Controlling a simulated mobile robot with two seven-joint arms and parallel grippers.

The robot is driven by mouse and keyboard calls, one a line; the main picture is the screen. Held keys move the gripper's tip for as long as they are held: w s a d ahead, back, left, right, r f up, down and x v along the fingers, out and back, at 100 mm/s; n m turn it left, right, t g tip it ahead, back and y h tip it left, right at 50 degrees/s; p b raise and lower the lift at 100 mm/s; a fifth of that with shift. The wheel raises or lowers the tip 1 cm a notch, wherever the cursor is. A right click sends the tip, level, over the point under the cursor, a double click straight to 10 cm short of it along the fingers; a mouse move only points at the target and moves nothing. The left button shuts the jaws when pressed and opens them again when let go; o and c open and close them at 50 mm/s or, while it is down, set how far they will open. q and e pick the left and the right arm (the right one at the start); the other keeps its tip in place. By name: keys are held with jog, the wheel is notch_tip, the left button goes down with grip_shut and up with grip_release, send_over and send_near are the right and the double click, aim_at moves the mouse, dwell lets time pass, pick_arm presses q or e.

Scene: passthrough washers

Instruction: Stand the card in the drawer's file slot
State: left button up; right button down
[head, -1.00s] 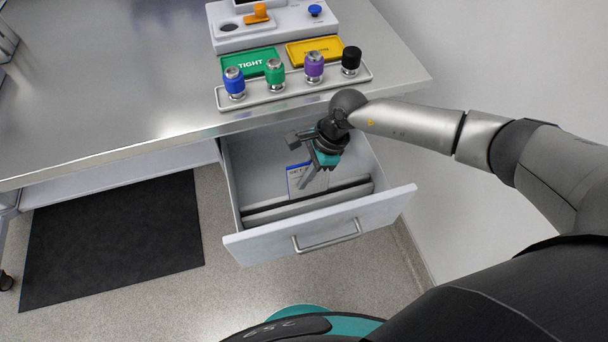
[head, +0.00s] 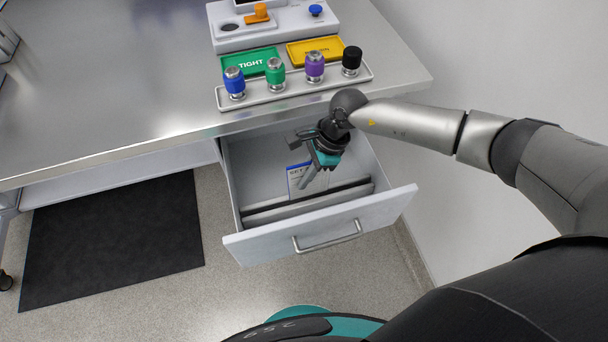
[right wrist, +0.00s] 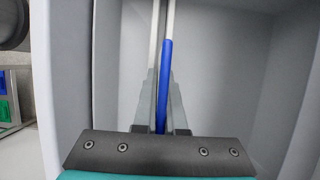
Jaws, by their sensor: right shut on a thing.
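The card (head: 294,181), white with a blue edge and printed lettering, is held upright inside the open drawer (head: 256,163). My right gripper (head: 308,182) is shut on it and points down. In the right wrist view the card (right wrist: 164,85) shows as a thin blue edge between my two fingers (right wrist: 160,112). The file slot (head: 310,200) is formed by pale upright rails across the drawer's front part. The rails also show in the right wrist view (right wrist: 153,40). The card's lower edge is hidden, so I cannot tell whether it is between the rails. My left gripper is out of view.
The drawer front (head: 330,228) with its handle and the side walls surround my gripper. The worktop (head: 120,90) overhangs behind it.

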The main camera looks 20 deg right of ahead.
aim_at(308, 163)
jog(key=shift+f+b, duration=2.55)
jog(key=shift+f, duration=0.1)
dwell(0.7)
jog(key=shift+c, duration=1.8)
grip_release()
notch_tip(308, 163, up, 2)
jog(key=shift+r+p, duration=0.25)
jog(key=shift+p, duration=0.8)
jog(key=shift+r+p, duration=2.65)
jog(key=shift+r, duration=0.65)
